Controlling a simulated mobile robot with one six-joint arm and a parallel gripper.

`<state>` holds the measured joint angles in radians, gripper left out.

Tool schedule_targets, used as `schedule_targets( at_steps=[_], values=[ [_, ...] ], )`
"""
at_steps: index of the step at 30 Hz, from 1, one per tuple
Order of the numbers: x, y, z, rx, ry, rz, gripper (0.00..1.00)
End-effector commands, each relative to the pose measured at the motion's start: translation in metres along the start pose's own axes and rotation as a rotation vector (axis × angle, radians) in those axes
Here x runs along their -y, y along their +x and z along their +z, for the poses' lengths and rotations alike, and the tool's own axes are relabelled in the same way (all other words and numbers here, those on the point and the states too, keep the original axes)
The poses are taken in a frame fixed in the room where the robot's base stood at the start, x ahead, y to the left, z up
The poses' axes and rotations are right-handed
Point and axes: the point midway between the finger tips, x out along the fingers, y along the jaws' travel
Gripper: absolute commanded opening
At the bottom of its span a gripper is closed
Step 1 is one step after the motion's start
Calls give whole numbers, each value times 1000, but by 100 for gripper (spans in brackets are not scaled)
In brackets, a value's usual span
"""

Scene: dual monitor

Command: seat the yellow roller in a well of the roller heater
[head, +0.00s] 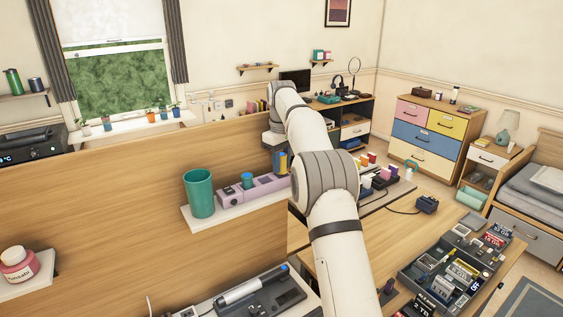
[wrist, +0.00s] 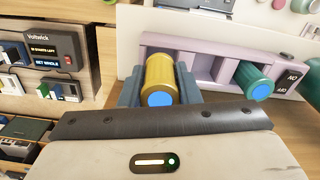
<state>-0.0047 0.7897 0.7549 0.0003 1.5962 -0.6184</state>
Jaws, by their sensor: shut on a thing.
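The yellow roller (wrist: 159,72), with a blue end cap, is held between the grey fingers of my gripper (wrist: 158,88) in the wrist view. In the head view the yellow roller (head: 282,164) shows small at the right end of the shelf, below my gripper (head: 279,152). The lilac roller heater (wrist: 225,45) lies just beyond the roller in the wrist view; a green roller (wrist: 254,80) with a blue end sits in its right part. In the head view the heater (head: 231,196) stands on a white shelf. I cannot tell whether the yellow roller touches the heater.
A teal cup (head: 200,192) stands on the white shelf (head: 240,212), left of the heater. The wooden panel (head: 100,200) rises behind the shelf. A desk with a dark tray (head: 425,283) of small boxes is at the lower right.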

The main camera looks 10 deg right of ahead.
Motion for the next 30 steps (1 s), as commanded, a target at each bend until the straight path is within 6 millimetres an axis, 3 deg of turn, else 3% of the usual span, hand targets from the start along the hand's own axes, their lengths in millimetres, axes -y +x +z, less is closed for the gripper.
schedule_targets(
  at_steps=[19, 20, 28, 30],
  values=[
    [0, 17, 0, 0, 0, 0, 7],
    [0, 16, 0, 0, 0, 0, 32],
    [1, 18, 0, 4, -1, -4, 54],
    [1, 18, 0, 4, -1, -4, 55]
  ],
)
